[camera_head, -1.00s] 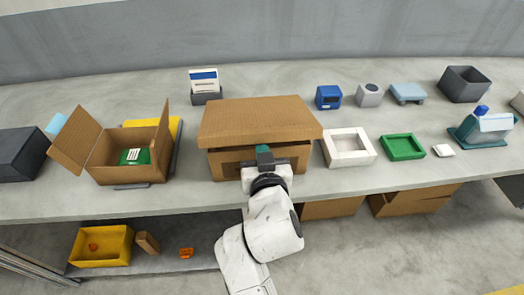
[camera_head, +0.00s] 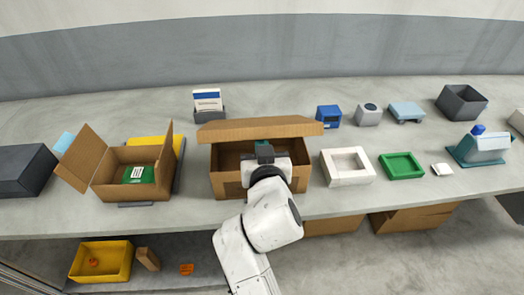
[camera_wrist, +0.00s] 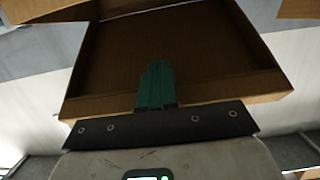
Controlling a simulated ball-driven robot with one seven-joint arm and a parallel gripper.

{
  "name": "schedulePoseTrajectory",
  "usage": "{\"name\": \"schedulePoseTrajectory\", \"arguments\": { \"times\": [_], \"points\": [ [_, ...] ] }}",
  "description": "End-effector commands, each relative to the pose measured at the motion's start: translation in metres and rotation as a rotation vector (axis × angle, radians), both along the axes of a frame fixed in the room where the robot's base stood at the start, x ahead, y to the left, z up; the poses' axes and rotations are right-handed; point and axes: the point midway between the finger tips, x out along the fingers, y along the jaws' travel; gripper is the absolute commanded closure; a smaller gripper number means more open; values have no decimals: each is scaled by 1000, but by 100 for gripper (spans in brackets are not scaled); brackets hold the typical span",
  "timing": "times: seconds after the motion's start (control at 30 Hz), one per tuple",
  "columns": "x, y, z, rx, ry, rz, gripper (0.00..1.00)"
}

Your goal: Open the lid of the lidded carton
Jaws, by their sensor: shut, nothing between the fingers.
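The lidded carton (camera_head: 228,186) is a brown box in the middle of the counter. Its lid (camera_head: 260,128) is partly raised, with its front edge up and a dark gap showing the inside. My gripper (camera_head: 263,148) is at the front of the carton, its teal fingers at the opening just below the lid's front edge. In the wrist view the fingers (camera_wrist: 156,85) are closed together with nothing between them, in front of a brown cardboard panel with a raised rim. Whether they touch the lid is unclear.
An open carton (camera_head: 110,190) with a green item stands left. A card holder (camera_head: 210,115) is behind the carton's left side. A white frame (camera_head: 347,180) and a green tray (camera_head: 401,165) sit close on the right. A yellow bin (camera_head: 100,275) is on the shelf below.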

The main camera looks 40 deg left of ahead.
Motion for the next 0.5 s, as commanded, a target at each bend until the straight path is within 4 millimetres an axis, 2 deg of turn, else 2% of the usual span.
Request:
{"name": "schedulePoseTrajectory", "arguments": {
  "times": [0.3, 0.5],
  "points": [
    [1, 1, 1, 0, 0, 0, 100],
    [8, 9, 10, 0, -1, 0, 100]
  ]
}}
